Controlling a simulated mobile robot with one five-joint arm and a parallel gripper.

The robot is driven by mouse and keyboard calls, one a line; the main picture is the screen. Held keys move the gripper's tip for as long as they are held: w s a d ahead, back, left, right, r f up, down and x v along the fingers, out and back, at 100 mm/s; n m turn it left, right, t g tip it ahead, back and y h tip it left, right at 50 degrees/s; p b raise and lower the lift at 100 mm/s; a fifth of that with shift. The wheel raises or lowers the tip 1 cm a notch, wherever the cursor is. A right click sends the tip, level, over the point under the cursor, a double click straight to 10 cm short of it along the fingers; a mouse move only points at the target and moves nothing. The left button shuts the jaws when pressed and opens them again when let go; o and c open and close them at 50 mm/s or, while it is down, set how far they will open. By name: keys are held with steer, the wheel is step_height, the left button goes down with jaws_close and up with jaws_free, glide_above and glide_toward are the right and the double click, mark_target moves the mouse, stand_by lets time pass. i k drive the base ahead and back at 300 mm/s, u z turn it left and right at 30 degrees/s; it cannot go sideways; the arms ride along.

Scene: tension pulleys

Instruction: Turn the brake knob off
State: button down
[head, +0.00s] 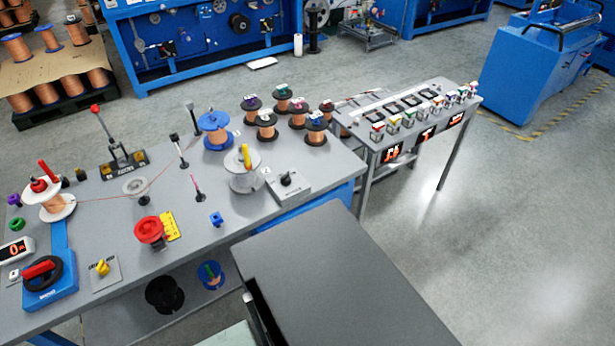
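Several knobs show in the head view, and no label that I can read says which is the brake knob. A black knob (286,180) sits on a small light grey box (291,189) at the right part of the grey bench, beside a silver spool (243,172) with a yellow handle. A yellow knob (102,268) stands on a pale plate (106,277) at the left front, its lettering too small to read. A blue box (50,291) at far left carries a black dial with a red handle (38,269). My gripper is not in view.
The grey bench (120,231) also holds a red knob-like part (149,230), a blue spool (214,127) and several copper spools. A smaller table (385,150) stands at the right. A dark grey flat top (340,275) fills the bottom middle. Open floor lies at right.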

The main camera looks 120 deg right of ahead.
mark_target(286, 179)
steer(key=z, duration=0.05)
steer(key=k, duration=0.1)
steer(key=u, duration=0.7)
steer(key=i, duration=1.9)
steer(key=z, duration=5.3)
steer(key=i, duration=1)
